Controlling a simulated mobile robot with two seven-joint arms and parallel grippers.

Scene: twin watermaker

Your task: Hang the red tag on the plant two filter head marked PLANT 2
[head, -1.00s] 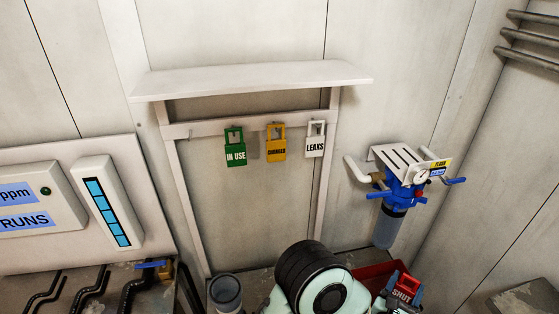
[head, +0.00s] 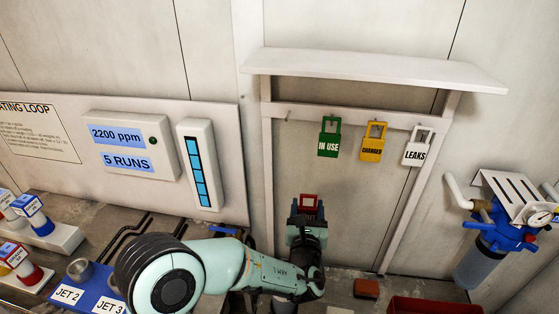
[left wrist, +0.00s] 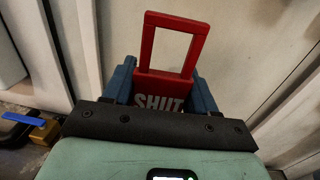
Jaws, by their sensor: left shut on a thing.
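My left gripper (head: 308,218) is shut on the red tag (head: 308,203) and holds it upright in front of the rack's left part. In the left wrist view the red tag (left wrist: 163,78) shows its open square loop on top and the word SHUT, partly hidden, between the blue fingers (left wrist: 165,97). A blue filter head (head: 498,238) with a gauge and a clear bowl is on the wall at the far right, well apart from the tag. Its label is cut off by the picture edge, so I cannot read a PLANT 2 mark. My right gripper is not in view.
A white rack (head: 380,115) holds a green IN USE tag (head: 329,138), a yellow CHANGED tag (head: 373,142) and a white LEAKS tag (head: 416,148). A red tray (head: 432,307) lies below right. Panels and black pipes (head: 120,238) are at left. The wall below the tags is clear.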

